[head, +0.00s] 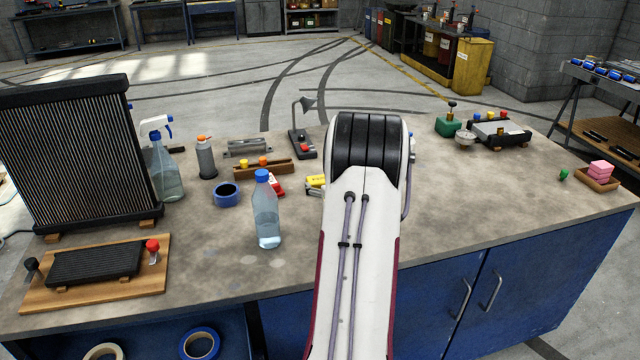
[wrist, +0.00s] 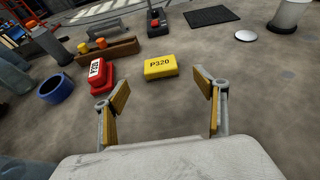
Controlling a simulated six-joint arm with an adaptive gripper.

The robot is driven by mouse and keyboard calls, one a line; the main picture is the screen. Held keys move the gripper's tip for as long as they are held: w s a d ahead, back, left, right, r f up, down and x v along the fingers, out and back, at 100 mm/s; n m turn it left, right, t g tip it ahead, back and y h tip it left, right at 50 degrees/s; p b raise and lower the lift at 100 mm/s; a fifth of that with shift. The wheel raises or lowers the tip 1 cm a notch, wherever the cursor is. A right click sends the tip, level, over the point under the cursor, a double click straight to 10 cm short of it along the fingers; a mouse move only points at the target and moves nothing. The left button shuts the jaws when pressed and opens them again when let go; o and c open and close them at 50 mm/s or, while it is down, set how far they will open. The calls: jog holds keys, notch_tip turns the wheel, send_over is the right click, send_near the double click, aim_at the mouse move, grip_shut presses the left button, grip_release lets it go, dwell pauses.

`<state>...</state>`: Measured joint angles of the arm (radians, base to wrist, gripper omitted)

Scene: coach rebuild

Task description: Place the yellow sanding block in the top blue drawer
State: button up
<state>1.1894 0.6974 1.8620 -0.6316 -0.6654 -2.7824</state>
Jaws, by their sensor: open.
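The yellow sanding block (wrist: 160,66), marked P320, lies flat on the bench in the wrist view. In the head view only its left end (head: 316,181) shows, beside my arm. My gripper (wrist: 165,106) is open and empty, with its fingers apart on the near side of the block, not around it.
A red block (wrist: 98,77) lies just left of the yellow one. A blue tape roll (head: 227,195), a water bottle (head: 266,213) and a wooden holder (head: 264,169) stand nearby. Blue doors (head: 520,285) front the bench at right. Bare benchtop surrounds the yellow block's near side.

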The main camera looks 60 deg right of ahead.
aim_at(320, 180)
jog(key=shift+x, duration=1.4)
jog(key=shift+d, duration=0.1)
jog(key=shift+x, duration=1)
jog(key=shift+w+d+f, duration=0.1)
jog(key=shift+w+d, duration=0.05)
jog(key=shift+w, duration=0.05)
jog(key=shift+w+f, duration=0.1)
jog(key=shift+f+x, duration=0.25)
jog(key=shift+x, duration=2.1)
jog(key=c, duration=1.3)
